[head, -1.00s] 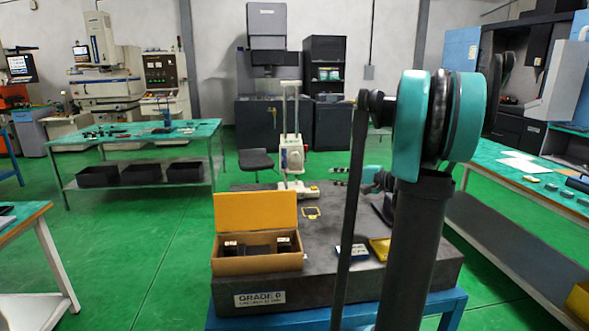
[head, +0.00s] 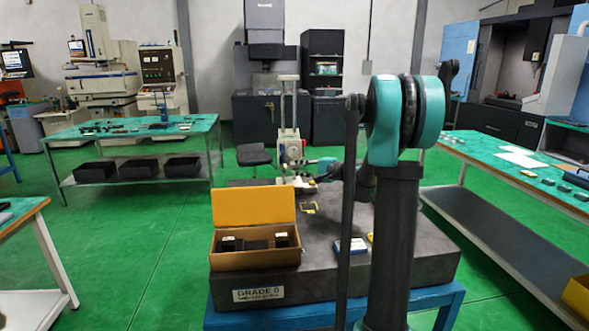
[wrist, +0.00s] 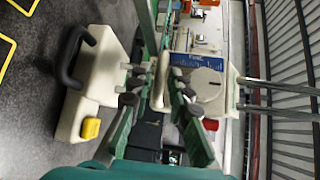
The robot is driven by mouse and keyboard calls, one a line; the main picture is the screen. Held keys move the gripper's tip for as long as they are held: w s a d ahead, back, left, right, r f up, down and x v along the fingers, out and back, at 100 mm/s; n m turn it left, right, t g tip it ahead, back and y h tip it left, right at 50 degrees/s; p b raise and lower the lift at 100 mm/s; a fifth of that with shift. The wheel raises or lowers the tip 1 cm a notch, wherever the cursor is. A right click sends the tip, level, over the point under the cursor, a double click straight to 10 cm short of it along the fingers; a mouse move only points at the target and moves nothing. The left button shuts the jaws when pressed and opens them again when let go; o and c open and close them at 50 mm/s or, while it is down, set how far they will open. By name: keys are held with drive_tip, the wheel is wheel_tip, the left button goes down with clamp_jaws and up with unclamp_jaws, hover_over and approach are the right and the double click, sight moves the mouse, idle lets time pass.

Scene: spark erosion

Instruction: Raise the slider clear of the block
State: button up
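The height gauge stands on the granite plate, with its pale slider (head: 290,150) low on two upright columns (head: 288,105). In the wrist view the slider (wrist: 205,88) shows a blue label and lies sideways, with the columns running right. The pale gauge base (wrist: 98,85) has a black handle and a yellow part. My gripper (wrist: 158,88) is at the slider, its two padded fingers apart on either side of a cream bar (wrist: 160,78). The fingers do not visibly press on the bar. I cannot make out the block under the slider in either view.
An open cardboard box (head: 255,261) with dark pieces sits at the front left of the granite plate (head: 330,265). A yellow frame (head: 308,208) and a blue-and-white item (head: 351,246) lie on the plate. Work tables stand left and right, with green floor between.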

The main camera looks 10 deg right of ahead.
drive_tip(key=shift+x, duration=1)
clamp_jaws()
